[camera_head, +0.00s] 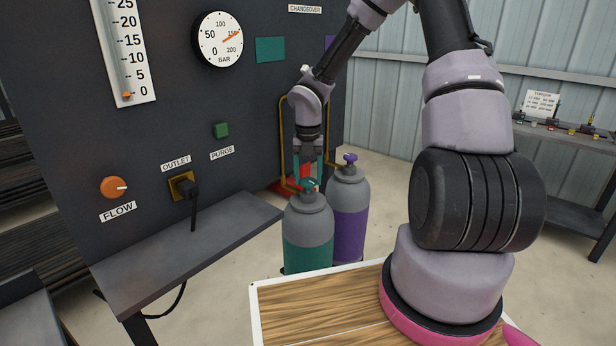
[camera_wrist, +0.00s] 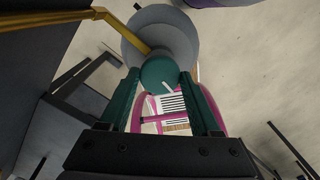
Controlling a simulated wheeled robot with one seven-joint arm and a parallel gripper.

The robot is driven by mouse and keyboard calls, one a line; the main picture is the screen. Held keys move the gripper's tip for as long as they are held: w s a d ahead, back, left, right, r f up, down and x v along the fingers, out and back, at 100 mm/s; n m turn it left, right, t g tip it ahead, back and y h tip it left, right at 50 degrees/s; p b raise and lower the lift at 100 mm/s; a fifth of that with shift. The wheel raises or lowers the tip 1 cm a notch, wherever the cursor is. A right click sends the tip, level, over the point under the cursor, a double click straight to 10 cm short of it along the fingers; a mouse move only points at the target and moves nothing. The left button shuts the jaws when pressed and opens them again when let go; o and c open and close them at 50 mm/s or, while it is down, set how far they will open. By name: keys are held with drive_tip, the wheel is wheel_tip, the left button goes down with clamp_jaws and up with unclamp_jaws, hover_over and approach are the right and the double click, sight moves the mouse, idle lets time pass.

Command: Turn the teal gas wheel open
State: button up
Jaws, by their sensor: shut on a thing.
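The teal gas wheel (camera_head: 311,185) sits on top of the grey and teal gas bottle (camera_head: 308,244). My gripper (camera_head: 309,178) reaches down to the wheel from above, with its two teal fingers on either side of it. In the wrist view the round teal wheel (camera_wrist: 158,72) lies between the fingertips, and my gripper (camera_wrist: 160,78) is shut on it. A short white mark shows on the wheel there. The bottle's grey shoulder (camera_wrist: 163,24) shows beyond the wheel. The exact contact points are too small to make out.
A purple bottle with a purple wheel (camera_head: 350,158) stands close behind on the right. Yellow pipes (camera_head: 283,135) run beside the bottles. The dark panel carries a pressure gauge (camera_head: 217,39), and a grey shelf (camera_head: 190,255) juts out on the left. Open floor lies to the right.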

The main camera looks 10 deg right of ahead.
sight(308, 181)
drive_tip(key=shift+w+n, duration=0.1)
drive_tip(key=shift+n, duration=0.5)
drive_tip(key=o, duration=1.4)
drive_tip(key=shift+c, duration=0.2)
wheel_tip(308, 181, up, 11)
drive_tip(key=shift+f, duration=0.1)
